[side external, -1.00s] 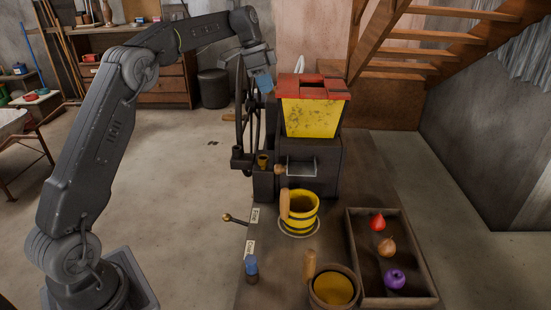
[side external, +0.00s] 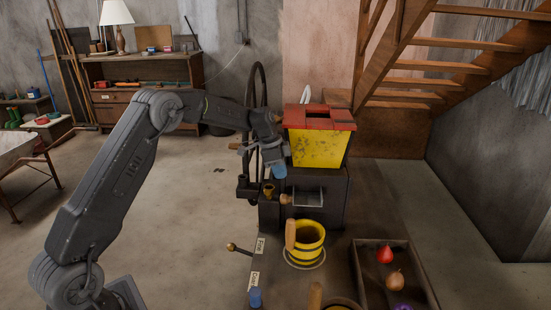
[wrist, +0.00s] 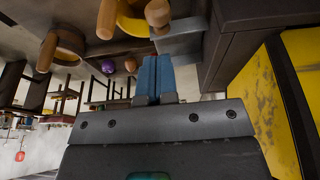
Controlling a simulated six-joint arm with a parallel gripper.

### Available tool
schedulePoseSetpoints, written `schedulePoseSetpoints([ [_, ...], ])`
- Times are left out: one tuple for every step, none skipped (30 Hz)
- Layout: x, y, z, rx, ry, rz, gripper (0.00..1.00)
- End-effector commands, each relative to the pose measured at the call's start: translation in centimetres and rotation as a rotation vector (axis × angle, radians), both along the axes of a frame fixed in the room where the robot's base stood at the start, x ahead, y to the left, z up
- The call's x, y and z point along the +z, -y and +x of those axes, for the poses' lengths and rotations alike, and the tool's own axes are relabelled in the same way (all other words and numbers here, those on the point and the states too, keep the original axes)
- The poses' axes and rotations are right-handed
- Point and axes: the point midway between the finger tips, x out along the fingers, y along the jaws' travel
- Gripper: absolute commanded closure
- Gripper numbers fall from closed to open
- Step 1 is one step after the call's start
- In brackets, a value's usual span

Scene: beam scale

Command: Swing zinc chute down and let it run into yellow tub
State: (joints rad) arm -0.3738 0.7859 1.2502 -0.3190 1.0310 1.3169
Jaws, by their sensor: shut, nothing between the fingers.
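The zinc chute (side external: 308,198) is a grey metal piece on the front of the dark machine box, with a round wooden knob (side external: 285,199) at its left end. Its exact tilt is hard to tell. The yellow tub (side external: 310,237), with dark bands and an upright wooden handle, stands below it on a round ring. My gripper (side external: 279,171) has its blue fingers shut and empty, pointing down just above the knob. In the wrist view the fingertips (wrist: 152,60) are close to the knob (wrist: 157,13) and chute (wrist: 180,36); contact cannot be told.
A yellow hopper (side external: 318,148) with a red top sits above the chute. A large dark wheel (side external: 257,85) is at its left. A brass-ended lever (side external: 240,249) projects left by paper labels. A wooden tray (side external: 362,273) with coloured objects is on the right; another tub is cut off in front.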

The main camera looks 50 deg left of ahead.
Motion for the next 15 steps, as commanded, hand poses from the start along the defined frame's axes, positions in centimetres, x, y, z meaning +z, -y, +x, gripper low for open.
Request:
schedulePoseSetpoints([
  [-1.1, 0.3, 0.2, -0.002, -0.003, -0.002, 1.0],
  [-1.7, 0.4, 0.3, -0.002, -0.003, -0.001, 1.0],
  [-2.4, 0.6, 0.4, -0.002, -0.003, 0.0, 1.0],
  [-2.9, 0.5, 0.4, -0.001, -0.003, -0.001, 1.0],
  [-3.3, 0.5, 0.3, -0.001, -0.002, -0.001, 1.0],
  [-3.9, 0.5, 0.3, 0.0, -0.002, -0.001, 1.0],
  [-4.3, 0.5, 0.2, 0.0, -0.002, -0.001, 1.0],
  [-4.6, 0.6, 0.3, 0.001, -0.002, 0.0, 1.0],
  [-5.0, 0.6, 0.3, 0.001, -0.001, -0.001, 1.0],
  [-5.2, 0.6, 0.3, 0.001, -0.001, -0.001, 1.0],
  [-5.4, 0.6, 0.3, 0.0, 0.001, -0.001, 1.0],
  [-5.6, 0.6, 0.2, 0.0, 0.001, 0.0, 1.0],
  [-5.7, 0.6, 0.3, 0.0, 0.001, 0.0, 1.0],
  [-5.8, 0.6, 0.2, 0.0, 0.001, 0.0, 1.0],
  [-5.9, 0.6, 0.2, 0.0, 0.001, 0.0, 1.0],
])
